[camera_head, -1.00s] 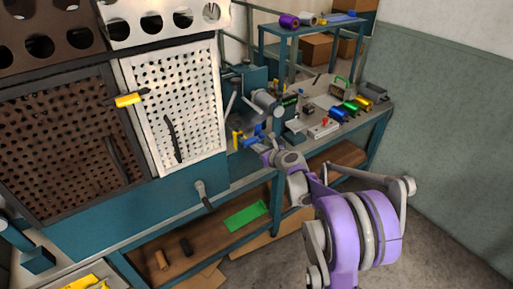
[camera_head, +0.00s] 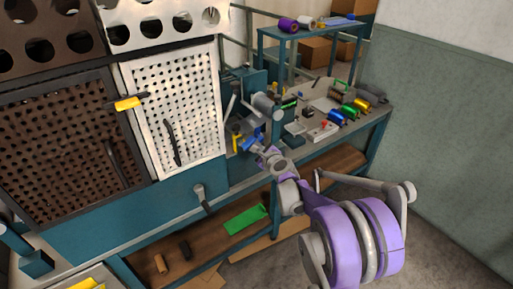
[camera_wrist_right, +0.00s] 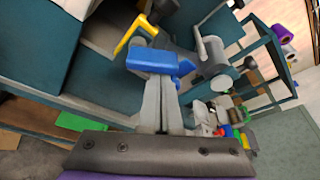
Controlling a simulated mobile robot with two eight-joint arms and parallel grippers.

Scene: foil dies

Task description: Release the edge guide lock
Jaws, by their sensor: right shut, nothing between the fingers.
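My right gripper (camera_head: 254,148) is at the front edge of the bench machine, beside a blue part (camera_head: 247,138) and a yellow bent handle (camera_head: 236,144). In the right wrist view, the right gripper's grey fingers (camera_wrist_right: 160,88) are close together and empty. Their tips lie at the blue block (camera_wrist_right: 160,61) and partly run under it in the picture; I cannot tell whether they touch it. The yellow handle (camera_wrist_right: 133,34) stands just past it. No label shows which of these parts is the edge guide lock. My left gripper is not in view.
A grey cylinder with a lever (camera_head: 265,104) stands close behind the gripper. Foil rolls (camera_head: 349,112) and small tools lie on the bench to the right. A perforated panel (camera_head: 178,105) stands at left. A crank handle (camera_head: 202,198) sticks out below it. A shelf (camera_head: 215,250) runs underneath.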

